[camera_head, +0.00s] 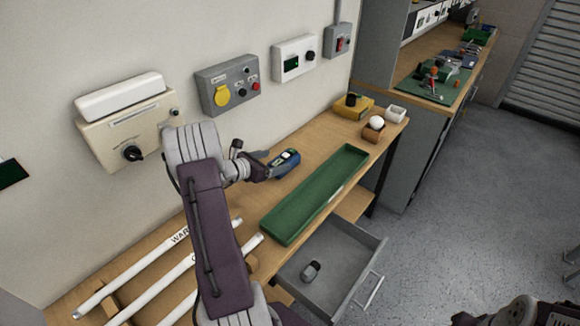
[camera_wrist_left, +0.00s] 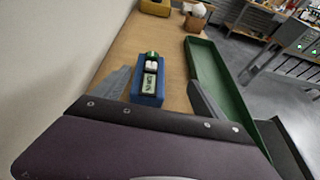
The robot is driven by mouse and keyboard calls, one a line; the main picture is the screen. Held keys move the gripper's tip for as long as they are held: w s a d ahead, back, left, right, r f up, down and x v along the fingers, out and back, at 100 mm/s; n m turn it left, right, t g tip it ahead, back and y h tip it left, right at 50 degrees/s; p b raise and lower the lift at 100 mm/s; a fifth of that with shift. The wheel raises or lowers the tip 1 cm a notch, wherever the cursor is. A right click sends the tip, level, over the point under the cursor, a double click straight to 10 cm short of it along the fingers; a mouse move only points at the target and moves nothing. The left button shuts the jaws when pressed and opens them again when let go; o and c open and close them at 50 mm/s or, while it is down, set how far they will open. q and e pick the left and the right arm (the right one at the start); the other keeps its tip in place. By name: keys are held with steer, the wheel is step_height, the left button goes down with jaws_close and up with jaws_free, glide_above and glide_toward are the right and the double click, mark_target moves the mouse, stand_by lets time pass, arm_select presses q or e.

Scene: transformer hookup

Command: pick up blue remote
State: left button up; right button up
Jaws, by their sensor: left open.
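The blue remote (camera_head: 286,161) lies on the wooden bench near the wall, with a small display and a green end. In the left wrist view, the remote (camera_wrist_left: 149,88) sits between the two grey fingers, its green end pointing away from me. My left gripper (camera_head: 268,166) is open around the near part of the remote; a gap shows between the remote and the right finger.
A long green tray (camera_head: 318,192) lies right of the remote. An open grey drawer (camera_head: 335,270) holds a small grey object. White tubes (camera_head: 140,268) lie at the left. A yellow box (camera_head: 352,107) and a wooden block with a white ball (camera_head: 374,129) stand at the far end.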

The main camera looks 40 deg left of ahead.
mark_target(280, 161)
arm_select(q)
steer(key=shift+s+a+f+n+y, duration=0.15)
steer(key=shift+s+a+f, duration=0.1)
steer(key=shift+a+f, duration=0.15)
steer(key=shift+s+a+f+n+y, duration=0.15)
steer(key=shift+s+a+f, duration=0.1)
steer(key=shift+a, duration=0.2)
steer(key=shift+s+a, duration=0.2)
steer(key=shift+w+f, duration=0.1)
steer(key=shift+w, duration=0.25)
steer(key=x, duration=0.3)
steer(key=shift+w+d, duration=0.1)
steer(key=x, duration=0.5)
steer(key=shift+d+f, duration=0.2)
steer(key=shift+d, duration=0.05)
steer(key=c, duration=1.6)
